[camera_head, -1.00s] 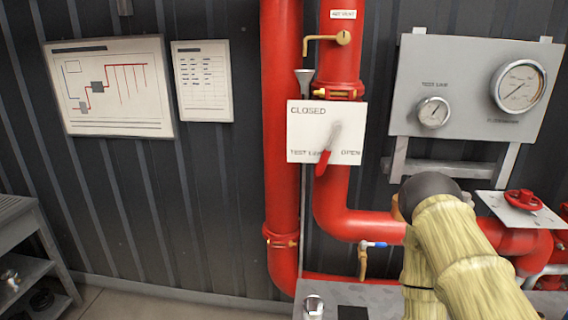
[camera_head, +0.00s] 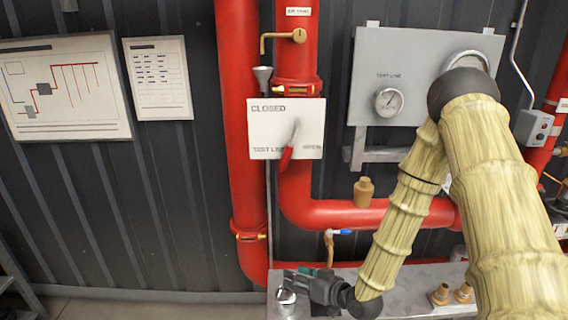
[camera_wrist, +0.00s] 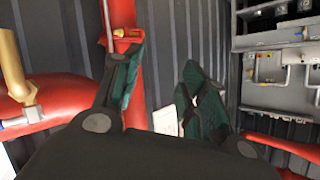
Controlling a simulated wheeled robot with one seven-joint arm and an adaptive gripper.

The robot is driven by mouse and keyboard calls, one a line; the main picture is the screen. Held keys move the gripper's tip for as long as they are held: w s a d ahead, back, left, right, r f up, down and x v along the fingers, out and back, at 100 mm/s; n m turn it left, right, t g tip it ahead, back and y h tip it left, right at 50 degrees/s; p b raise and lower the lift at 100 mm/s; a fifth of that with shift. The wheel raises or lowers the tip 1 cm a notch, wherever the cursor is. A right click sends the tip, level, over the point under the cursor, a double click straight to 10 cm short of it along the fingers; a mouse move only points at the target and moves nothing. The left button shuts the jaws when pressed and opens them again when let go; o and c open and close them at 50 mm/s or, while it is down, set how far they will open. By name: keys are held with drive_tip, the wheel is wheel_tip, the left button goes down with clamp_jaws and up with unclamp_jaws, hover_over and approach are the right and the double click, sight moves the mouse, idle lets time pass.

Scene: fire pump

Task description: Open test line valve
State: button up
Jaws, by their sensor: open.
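The test line valve's white plate (camera_head: 262,117) is on the red pipe, marked CLOSED at upper left, with OPEN at lower right. Its lever (camera_head: 287,156) has a grey hub and a red grip pointing down and slightly left, away from the CLOSED word. My gripper (camera_head: 298,275) is below the plate, at the left end of the grey bench, apart from the lever. In the wrist view my gripper (camera_wrist: 158,78) has its two green-padded fingers spread with nothing held between them. I cannot make out the lever in the wrist view.
A red pipe (camera_head: 371,213) bends right below the plate, with a small blue-handled tap (camera_head: 336,233) under it. A gauge panel (camera_head: 400,55) is at the right, partly behind my arm. A metal cup-like fitting (camera_head: 286,297) stands close by my gripper.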

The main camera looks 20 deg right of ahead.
drive_tip(key=w+d+r+n+t+y, duration=0.1)
drive_tip(key=w+r+t, duration=0.1)
drive_tip(key=r, duration=0.4)
drive_tip(key=w+d+r+t+y, duration=0.1)
drive_tip(key=w+d+r, duration=0.15)
drive_tip(key=r, duration=0.45)
drive_tip(key=n+t+y+p, duration=0.2)
drive_tip(key=n+t+y, duration=0.1)
drive_tip(key=y, duration=0.2)
approach(285, 160)
drive_tip(key=p+x, duration=0.1)
drive_tip(key=x, duration=0.2)
drive_tip(key=p+x, duration=0.1)
drive_tip(key=x, duration=0.3)
drive_tip(key=w+p+x, duration=0.1)
drive_tip(key=p+x, duration=0.1)
drive_tip(key=x, duration=0.1)
drive_tip(key=shift+w+d+f, duration=0.1)
drive_tip(key=shift+d+f, duration=0.1)
drive_tip(key=shift+f, duration=0.15)
clamp_jaws()
